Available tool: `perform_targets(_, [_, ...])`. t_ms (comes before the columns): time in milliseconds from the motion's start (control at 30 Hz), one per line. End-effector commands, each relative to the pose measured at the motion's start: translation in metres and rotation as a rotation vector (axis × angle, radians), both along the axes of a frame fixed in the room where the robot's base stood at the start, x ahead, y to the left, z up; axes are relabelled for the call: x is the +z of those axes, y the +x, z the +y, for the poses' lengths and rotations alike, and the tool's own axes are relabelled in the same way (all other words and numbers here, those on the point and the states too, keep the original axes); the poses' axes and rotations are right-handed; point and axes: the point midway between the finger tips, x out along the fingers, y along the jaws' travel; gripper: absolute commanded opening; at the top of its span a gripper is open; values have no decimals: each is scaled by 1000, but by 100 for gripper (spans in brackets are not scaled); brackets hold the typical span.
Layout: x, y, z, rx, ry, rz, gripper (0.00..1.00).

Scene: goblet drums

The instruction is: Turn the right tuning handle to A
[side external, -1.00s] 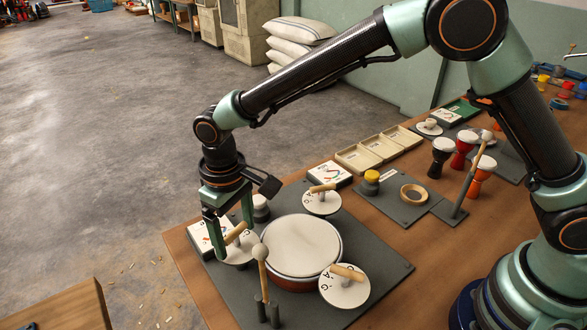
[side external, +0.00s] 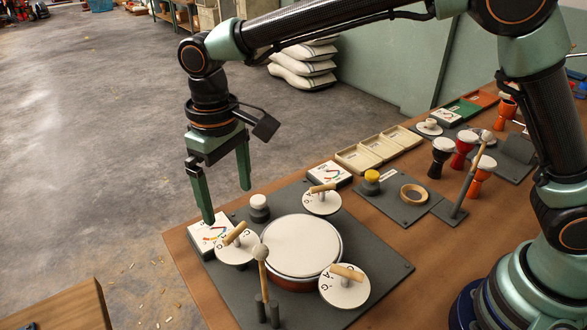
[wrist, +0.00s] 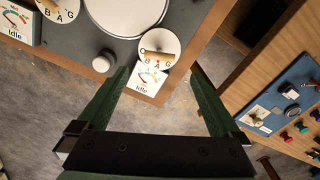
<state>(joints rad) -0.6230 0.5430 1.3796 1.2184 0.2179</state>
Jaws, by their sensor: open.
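The drum (side external: 300,252) has a pale round head and sits on a dark grey board. White lettered dials with wooden bar handles stand around it: one at its left (side external: 232,249), one behind it (side external: 322,207) and one at its front right (side external: 344,293). The left dial also shows at the right of the drum in the wrist view (wrist: 158,38), with its wooden handle (wrist: 158,57) and letters partly visible. My gripper (side external: 228,205) is open and empty, raised above the left dial. It also shows in the wrist view (wrist: 160,68).
A meter card (wrist: 148,82) reading Idle lies beside the left dial; another card (side external: 330,175) lies behind the back dial. A pale knob (side external: 260,207) stands between those dials. A mallet (side external: 261,262) stands upright in front. Beige trays (side external: 361,157) and small drums are farther right.

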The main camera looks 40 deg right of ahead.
Motion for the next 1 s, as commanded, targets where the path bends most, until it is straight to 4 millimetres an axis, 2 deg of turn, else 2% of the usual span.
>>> perform_targets(100, [16, 0, 1, 0, 2, -1, 100])
perform_targets(200, [24, 0, 0, 0, 0, -1, 100])
perform_targets(667, [30, 0, -4, -5, 3, -4, 100])
perform_targets(767, [40, 2, -20, -25, 17, -23, 100])
perform_targets(867, [57, 2, -49, -61, 38, -60, 100])
perform_targets(1000, [79, -5, -100, -122, 70, -127, 100])
